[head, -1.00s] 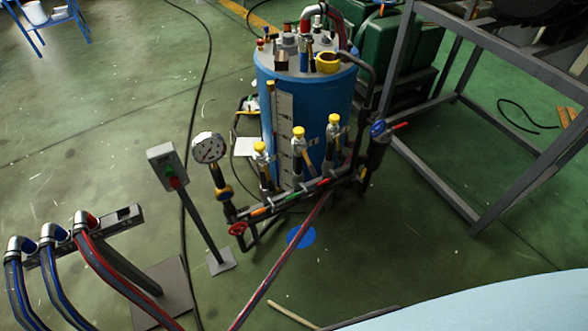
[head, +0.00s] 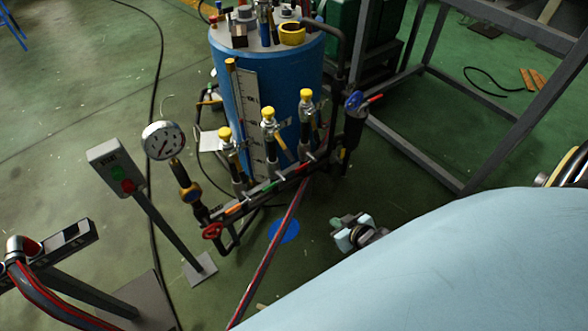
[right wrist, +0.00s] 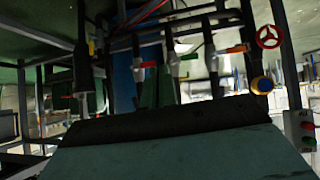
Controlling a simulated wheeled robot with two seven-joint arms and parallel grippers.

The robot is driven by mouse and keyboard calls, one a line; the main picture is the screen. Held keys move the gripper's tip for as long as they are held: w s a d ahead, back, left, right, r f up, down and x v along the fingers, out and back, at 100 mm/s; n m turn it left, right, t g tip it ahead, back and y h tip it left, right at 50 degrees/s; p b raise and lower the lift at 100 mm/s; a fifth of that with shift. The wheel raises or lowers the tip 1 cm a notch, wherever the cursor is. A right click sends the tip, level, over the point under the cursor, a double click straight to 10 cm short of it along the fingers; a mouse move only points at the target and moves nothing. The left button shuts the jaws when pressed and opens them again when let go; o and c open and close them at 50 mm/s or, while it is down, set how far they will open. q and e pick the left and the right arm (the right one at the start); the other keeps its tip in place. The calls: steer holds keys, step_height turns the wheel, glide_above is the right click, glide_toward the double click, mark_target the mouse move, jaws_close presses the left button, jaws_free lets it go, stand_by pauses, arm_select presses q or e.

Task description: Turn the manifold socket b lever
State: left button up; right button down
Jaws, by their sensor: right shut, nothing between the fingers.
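The manifold (head: 253,200) is a dark bar in front of the blue tank, with three upright yellow-capped sockets. The middle socket (head: 270,135) has a green lever (head: 268,188) below it on the bar; I cannot read which socket is labelled b. An orange lever (head: 233,209) is to its left and a red lever (head: 305,167) to its right. My right gripper (head: 341,226) is shut and empty, right of the bar and apart from it. My left gripper is not in view.
A gauge (head: 163,140), red handwheel (head: 212,231) and button box (head: 118,166) stand at the left. A blue valve handle (head: 354,101) is at the bar's right end. A grey frame (head: 425,150) stands on the right. A red hose (head: 268,262) runs down from the manifold.

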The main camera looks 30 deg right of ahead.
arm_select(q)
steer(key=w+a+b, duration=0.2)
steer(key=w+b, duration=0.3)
arm_select(e)
steer(key=w+r+t+y, duration=0.2)
steer(key=w+r+t, duration=0.4)
steer(key=w+r, duration=0.6)
steer(key=b, duration=0.5)
glide_toward(288, 152)
steer(key=shift+n+g+h, duration=0.3)
steer(key=w, duration=0.3)
steer(key=w+a, duration=0.1)
steer(key=w, duration=0.1)
steer(key=shift+w, duration=0.25)
arm_select(q)
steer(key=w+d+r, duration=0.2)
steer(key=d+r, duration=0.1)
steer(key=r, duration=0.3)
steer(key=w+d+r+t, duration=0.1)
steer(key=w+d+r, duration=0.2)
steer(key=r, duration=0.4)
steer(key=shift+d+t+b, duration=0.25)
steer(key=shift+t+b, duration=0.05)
steer(key=shift+b, duration=0.05)
arm_select(e)
steer(key=shift+w+f, duration=0.2)
steer(key=shift+f, duration=0.15)
steer(key=shift+f, duration=0.1)
